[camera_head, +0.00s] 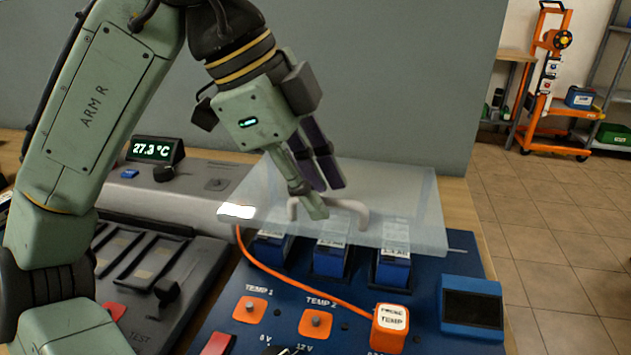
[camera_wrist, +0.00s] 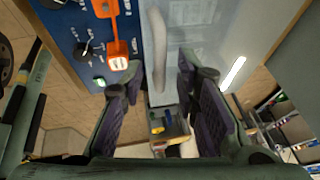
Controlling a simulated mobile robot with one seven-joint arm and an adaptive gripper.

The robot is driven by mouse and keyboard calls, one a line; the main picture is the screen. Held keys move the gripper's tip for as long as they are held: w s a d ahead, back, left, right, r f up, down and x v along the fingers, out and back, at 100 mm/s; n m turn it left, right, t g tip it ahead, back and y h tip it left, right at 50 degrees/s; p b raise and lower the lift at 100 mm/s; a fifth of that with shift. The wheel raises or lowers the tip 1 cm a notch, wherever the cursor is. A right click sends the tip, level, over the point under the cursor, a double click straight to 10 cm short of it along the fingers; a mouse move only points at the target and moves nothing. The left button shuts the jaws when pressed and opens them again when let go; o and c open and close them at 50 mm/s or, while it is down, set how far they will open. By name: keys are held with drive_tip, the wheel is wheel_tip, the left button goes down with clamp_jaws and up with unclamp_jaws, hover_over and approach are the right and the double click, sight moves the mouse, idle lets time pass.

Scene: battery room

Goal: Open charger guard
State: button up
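The charger guard (camera_head: 405,190) is a clear, flat cover lying over the blue charger. A pale bar handle (camera_head: 350,205) stands on top of it. Blue battery blocks (camera_head: 389,268) with white labels sit beneath the guard. My gripper (camera_head: 322,199) is at the handle's left part, with one finger on the near side. In the wrist view, the pale handle (camera_wrist: 157,45) runs between the two spread fingers of my gripper (camera_wrist: 160,88), with a gap on each side. Contact at the fingertips cannot be made out.
An orange cable runs from the guard's left side to an orange probe block (camera_head: 390,328) on the blue panel. A small dark screen (camera_head: 472,308) is at right. A grey unit with a temperature display (camera_head: 154,149) stands left. An orange trolley (camera_head: 545,90) is far off.

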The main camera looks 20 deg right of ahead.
clamp_jaws()
idle(0.6)
